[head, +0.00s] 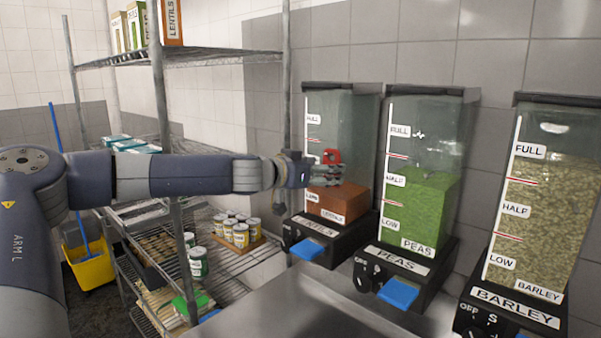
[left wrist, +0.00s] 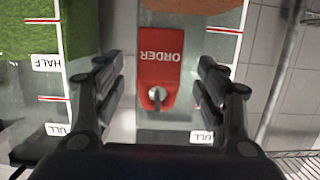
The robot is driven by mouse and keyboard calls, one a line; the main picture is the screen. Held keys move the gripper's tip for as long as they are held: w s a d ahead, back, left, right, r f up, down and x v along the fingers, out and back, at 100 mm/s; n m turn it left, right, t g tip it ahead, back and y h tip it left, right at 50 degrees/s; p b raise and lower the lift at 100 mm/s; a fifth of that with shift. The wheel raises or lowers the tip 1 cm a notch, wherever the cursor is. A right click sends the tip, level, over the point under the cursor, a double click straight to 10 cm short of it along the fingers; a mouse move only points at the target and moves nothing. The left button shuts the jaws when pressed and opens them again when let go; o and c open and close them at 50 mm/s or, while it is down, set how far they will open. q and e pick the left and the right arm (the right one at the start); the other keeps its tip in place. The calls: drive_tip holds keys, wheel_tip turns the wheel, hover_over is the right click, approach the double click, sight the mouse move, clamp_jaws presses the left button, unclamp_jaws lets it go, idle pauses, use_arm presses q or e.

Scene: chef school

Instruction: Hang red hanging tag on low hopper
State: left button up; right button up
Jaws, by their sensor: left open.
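The red hanging tag (left wrist: 160,65), printed ORDER, hangs on a small metal hook (left wrist: 157,95) at the front of the lentils hopper; part of the tag also shows in the head view (head: 331,156). This hopper (head: 340,120) has its orange-red lentils (head: 338,203) near the LOW mark, the lowest fill of the three. My left gripper (head: 326,172) is in front of it. In the left wrist view its two fingers (left wrist: 160,90) are spread, one on each side of the tag, with visible gaps. My right gripper is out of view.
The peas hopper (head: 421,200) is filled to about HALF and the barley hopper (head: 545,190) to near FULL. Blue levers stick out below the hoppers. A metal counter (head: 330,305) lies beneath. A wire shelf with cans (head: 240,234) stands at left, near my left arm.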

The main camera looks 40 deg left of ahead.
use_arm(q)
drive_tip(key=v, duration=0.9)
drive_tip(key=shift+s, duration=0.25)
drive_tip(key=shift+r, duration=0.1)
